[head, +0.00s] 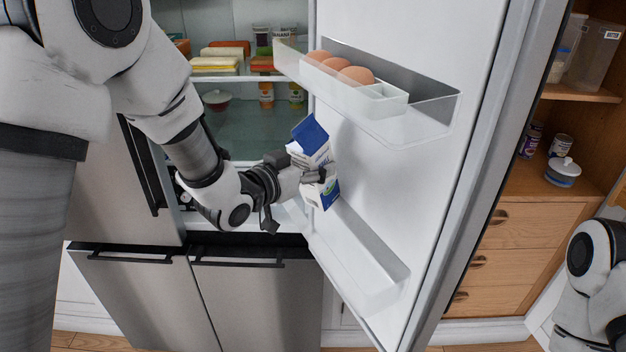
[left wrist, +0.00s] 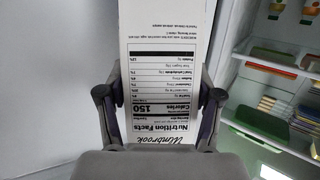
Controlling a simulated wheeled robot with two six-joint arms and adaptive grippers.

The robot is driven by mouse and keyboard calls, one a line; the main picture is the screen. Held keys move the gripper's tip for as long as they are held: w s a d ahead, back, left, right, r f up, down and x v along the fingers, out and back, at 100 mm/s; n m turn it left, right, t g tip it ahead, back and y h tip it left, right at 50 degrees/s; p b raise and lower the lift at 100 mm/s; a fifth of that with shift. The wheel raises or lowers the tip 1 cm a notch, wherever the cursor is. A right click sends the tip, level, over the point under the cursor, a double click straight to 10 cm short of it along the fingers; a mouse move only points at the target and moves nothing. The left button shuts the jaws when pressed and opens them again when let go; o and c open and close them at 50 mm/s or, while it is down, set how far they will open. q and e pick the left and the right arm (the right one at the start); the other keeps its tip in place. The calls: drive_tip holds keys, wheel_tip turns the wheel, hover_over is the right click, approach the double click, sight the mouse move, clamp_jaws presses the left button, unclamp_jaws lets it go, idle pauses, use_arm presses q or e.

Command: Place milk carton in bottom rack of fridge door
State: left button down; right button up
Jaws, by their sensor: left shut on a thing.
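The milk carton (head: 309,143) is white and blue with a blue top. My left gripper (head: 312,175) is shut on it, and the carton is tilted in the head view. In the left wrist view the carton's nutrition label (left wrist: 165,85) fills the space between the two fingers (left wrist: 160,115). The bottom rack (head: 365,262) of the open fridge door (head: 420,170) is a shallow white bin. The carton is at the rack's far left end, its lower end close to the rack; I cannot tell if they touch. My right gripper is out of view.
An upper door rack (head: 430,112) holds several eggs (head: 340,68) above the carton. Fridge shelves (head: 215,78) with food lie behind my left arm. The visible right part of the bottom rack is empty. A wooden cabinet (head: 530,240) stands at right.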

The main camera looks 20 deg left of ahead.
sight(313, 206)
use_arm(q)
wheel_tip(313, 206, down, 4)
drive_tip(key=shift+s+r+b, duration=0.15)
drive_tip(key=shift+r+b, duration=0.1)
drive_tip(key=shift+b, duration=0.05)
drive_tip(key=shift+w+f, duration=0.1)
drive_tip(key=shift+w, duration=0.4)
drive_tip(key=shift+c, duration=2.1)
unclamp_jaws()
drive_tip(key=shift+d, duration=0.15)
drive_tip(key=shift+o, duration=1)
drive_tip(key=shift+w+d, duration=0.15)
drive_tip(key=shift+w+f, duration=0.1)
drive_tip(key=shift+w, duration=0.3)
drive_tip(key=shift+s+r, duration=0.2)
drive_tip(key=shift+r, duration=0.1)
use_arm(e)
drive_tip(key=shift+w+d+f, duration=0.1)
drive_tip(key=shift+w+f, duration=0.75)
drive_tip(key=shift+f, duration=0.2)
use_arm(q)
drive_tip(key=shift+p, duration=0.3)
